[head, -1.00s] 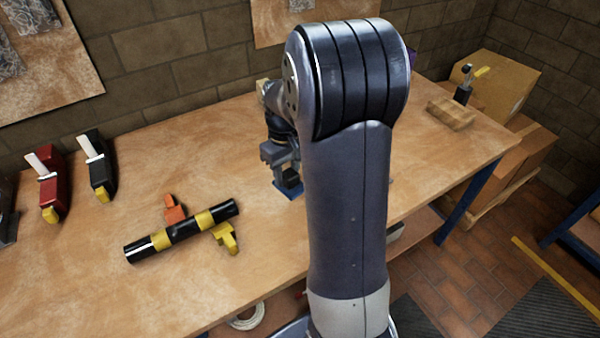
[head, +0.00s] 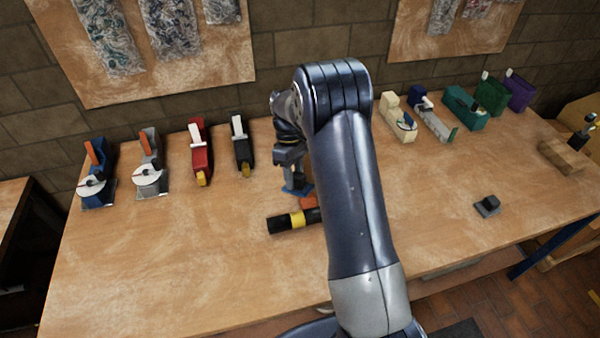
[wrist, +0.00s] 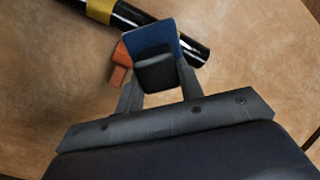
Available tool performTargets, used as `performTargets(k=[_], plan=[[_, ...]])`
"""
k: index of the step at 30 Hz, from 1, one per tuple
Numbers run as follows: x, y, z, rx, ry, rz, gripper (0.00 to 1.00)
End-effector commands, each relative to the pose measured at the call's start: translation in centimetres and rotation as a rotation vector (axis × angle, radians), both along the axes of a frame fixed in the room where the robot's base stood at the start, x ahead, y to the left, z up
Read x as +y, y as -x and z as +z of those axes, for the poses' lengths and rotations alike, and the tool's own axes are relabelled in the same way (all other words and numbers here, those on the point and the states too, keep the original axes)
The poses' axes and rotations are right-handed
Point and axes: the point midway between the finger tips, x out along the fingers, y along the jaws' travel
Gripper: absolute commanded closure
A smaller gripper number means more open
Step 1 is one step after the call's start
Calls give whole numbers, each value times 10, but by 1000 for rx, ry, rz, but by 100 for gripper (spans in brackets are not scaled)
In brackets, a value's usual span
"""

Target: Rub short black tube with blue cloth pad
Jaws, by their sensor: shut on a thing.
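My gripper (head: 291,168) is shut on the black handle (wrist: 155,70) of the blue cloth pad (wrist: 148,35). The pad also shows in the head view (head: 297,189), pointing down, just behind the short black tube (head: 281,223). The tube has yellow bands and lies on the bench, and my arm hides its right part. In the wrist view the pad overlaps the tube (wrist: 130,13) near one end. I cannot tell whether pad and tube touch. An orange support (head: 308,202) is beside the tube, and also shows in the wrist view (wrist: 120,62).
Several tape dispensers stand along the back of the bench (head: 180,270), including a red one (head: 200,155) and a black one (head: 242,150). A small dark block on a flat base (head: 487,205) sits at the right. The bench left of the tube is clear.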

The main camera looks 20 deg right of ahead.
Motion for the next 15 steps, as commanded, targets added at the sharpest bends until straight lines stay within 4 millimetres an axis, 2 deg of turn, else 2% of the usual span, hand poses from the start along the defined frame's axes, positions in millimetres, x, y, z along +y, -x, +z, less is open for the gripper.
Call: performTargets(k=[15], plan=[[0, 13, -44, 0, 0, -1, 82]])
